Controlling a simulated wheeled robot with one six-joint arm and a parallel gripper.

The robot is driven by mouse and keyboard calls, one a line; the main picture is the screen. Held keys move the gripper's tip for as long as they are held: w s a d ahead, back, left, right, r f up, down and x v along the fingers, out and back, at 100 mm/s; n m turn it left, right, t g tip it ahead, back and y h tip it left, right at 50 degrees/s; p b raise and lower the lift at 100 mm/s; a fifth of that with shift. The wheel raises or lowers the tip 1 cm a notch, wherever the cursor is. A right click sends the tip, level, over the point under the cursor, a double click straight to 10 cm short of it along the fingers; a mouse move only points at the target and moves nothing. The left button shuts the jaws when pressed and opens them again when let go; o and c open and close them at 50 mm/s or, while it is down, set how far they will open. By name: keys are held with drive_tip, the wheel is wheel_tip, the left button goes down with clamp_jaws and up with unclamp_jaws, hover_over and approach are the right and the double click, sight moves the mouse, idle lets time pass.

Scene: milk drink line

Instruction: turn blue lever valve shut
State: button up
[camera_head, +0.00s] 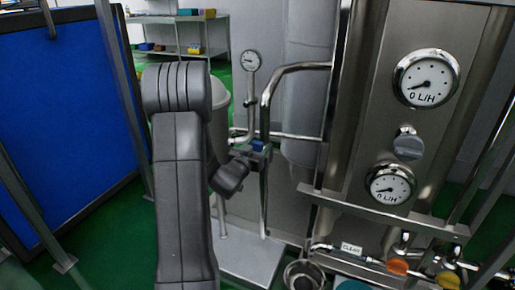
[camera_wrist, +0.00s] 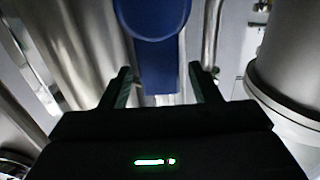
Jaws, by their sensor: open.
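The blue lever valve shows in the wrist view as a wide blue handle (camera_wrist: 157,62) with a rounded end towards the top, lying between the fingers of my gripper (camera_wrist: 160,86). The fingers are apart, one on each side of the handle; I cannot tell whether they touch it. In the head view only a small blue part of the lever (camera_head: 259,146) shows at the upright steel pipe, with my gripper (camera_head: 262,154) around it. My arm and wrist hide part of the pipe there.
A steel panel with two L/H gauges (camera_head: 426,78) stands to the right. A blue panel (camera_head: 65,120) with metal posts is at the left.

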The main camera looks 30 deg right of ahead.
drive_tip(key=shift+w+d, duration=0.35)
drive_tip(key=shift+d, duration=0.05)
clamp_jaws()
